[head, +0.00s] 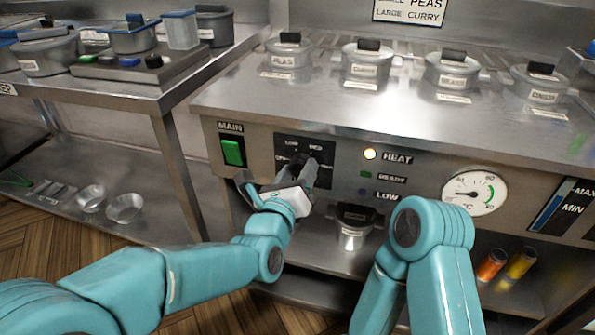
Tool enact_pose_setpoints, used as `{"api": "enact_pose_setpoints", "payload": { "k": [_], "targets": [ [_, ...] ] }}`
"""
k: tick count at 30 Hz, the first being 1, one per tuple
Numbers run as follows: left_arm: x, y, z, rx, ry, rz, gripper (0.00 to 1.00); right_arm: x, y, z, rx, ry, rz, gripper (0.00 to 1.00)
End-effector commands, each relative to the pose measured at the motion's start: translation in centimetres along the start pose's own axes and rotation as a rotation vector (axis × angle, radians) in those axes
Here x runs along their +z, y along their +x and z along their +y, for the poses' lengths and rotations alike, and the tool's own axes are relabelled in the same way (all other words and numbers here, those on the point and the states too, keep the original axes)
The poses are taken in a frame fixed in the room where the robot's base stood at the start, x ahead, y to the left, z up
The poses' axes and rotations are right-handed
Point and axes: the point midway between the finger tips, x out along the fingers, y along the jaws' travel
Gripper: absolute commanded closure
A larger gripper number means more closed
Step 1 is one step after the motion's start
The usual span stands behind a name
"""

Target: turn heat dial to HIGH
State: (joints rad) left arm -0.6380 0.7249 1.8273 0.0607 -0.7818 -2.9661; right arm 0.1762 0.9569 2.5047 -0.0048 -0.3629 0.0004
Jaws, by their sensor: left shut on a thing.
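The heat dial (313,159) is a dark knob on a black panel (322,149) on the front of the range. LOW and MED show above it, and a partly covered label is at its left. My left gripper (311,172) is at the dial, its fingers shut on it. The fingers cover much of the dial, so I cannot tell its setting. The HIGH label is not readable. My right arm is in front of the range, but its gripper is not in view.
A green MAIN switch (232,152) is left of the panel. A round gauge (474,192) is at the right. Several lidded pots stand on the range top.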

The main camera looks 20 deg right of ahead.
Motion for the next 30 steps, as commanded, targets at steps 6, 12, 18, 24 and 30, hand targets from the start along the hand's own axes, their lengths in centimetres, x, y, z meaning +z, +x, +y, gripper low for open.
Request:
{"api": "enact_pose_setpoints", "payload": {
  "k": [6, 12, 18, 24, 30],
  "targets": [
    [-0.05, -0.01, -0.03, 0.0, 0.038, 0.002, 0.8, 0.03, -0.07, -0.04, 0.0, -0.001, -0.001, 1.0],
    [-0.06, -0.01, -0.02, 0.0, 0.045, 0.003, 0.8, 0.03, -0.07, -0.04, 0.0, -0.001, -0.001, 1.0],
    [-0.07, -0.01, -0.01, 0.0, 0.044, 0.003, 0.8, 0.03, -0.07, -0.04, 0.0, 0.0, -0.001, 1.0],
    [-0.05, -0.01, 0.0, 0.0, 0.043, 0.002, 0.25, 0.02, -0.07, -0.04, 0.0, 0.0, -0.001, 1.0],
    [-0.01, -0.08, -0.01, 0.001, 0.042, 0.002, 0.25, 0.02, -0.09, -0.04, 0.0, 0.0, 0.0, 1.0]
  ]
}}
